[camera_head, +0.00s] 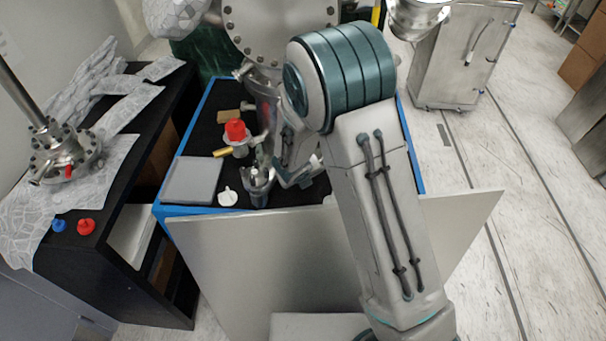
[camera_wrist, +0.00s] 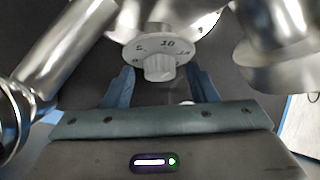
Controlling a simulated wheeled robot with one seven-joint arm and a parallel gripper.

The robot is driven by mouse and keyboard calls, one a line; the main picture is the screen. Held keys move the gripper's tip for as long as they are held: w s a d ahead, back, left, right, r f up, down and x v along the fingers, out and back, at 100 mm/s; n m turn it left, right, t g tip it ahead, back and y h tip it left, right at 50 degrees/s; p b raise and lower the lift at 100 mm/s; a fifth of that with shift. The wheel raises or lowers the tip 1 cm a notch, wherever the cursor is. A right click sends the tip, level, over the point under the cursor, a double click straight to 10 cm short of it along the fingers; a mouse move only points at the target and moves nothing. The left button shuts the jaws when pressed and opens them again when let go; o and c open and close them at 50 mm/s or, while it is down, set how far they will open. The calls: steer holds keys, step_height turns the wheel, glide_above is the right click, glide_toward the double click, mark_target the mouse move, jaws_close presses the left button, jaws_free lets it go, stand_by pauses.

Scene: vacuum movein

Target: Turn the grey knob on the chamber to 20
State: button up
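The light grey knob (camera_wrist: 160,52) shows in the wrist view at top centre. It has a round dial with dark marks, "5" and "10" readable and another at the right partly cut by the angle, and a ridged grip facing me. My gripper (camera_wrist: 160,74) has its two blue fingers apart, one on each side of the knob's grip, with gaps visible; I cannot tell their depth relative to it. In the head view my gripper (camera_head: 296,177) is low beside the steel chamber (camera_head: 275,35), partly behind my arm. I cannot make out the knob there.
Steel tubes crowd both sides of the knob in the wrist view. A blue-edged black table (camera_head: 208,112) holds a red-capped valve (camera_head: 236,130), a grey tray (camera_head: 192,180) and a small white part (camera_head: 228,197). A black bench (camera_head: 75,250) stands left.

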stand_by(0.4)
steer(key=shift+s+a+r+n+t+h+p, duration=0.15)
steer(key=shift+n+t+h+p, duration=0.35)
steer(key=shift+p, duration=0.65)
steer(key=shift+a+n+t+h+p, duration=0.1)
steer(key=shift+n+t+h+p, duration=0.2)
steer(key=shift+n+h+p, duration=0.55)
steer(key=v, duration=1.3)
steer(key=s+d+r+m+g+h+b, duration=0.1)
steer(key=d+r+m+g+b, duration=0.1)
steer(key=d+m, duration=0.45)
steer(key=s+d+r+m+g+h+b, duration=0.1)
steer(key=s+d+r+m+b, duration=0.1)
steer(key=d+m, duration=0.5)
steer(key=s+d+m+g+y+b, duration=0.1)
steer(key=s+d+m+b, duration=0.1)
steer(key=m, duration=0.8)
steer(key=s+d+r+m+g+y+b, duration=0.1)
steer(key=s+d+m, duration=0.4)
steer(key=m, duration=0.6)
steer(key=shift+s+r+g+y+b, duration=0.25)
steer(key=shift+s+g+y+b, duration=0.45)
steer(key=shift+s, duration=0.45)
steer(key=shift+d, duration=0.15)
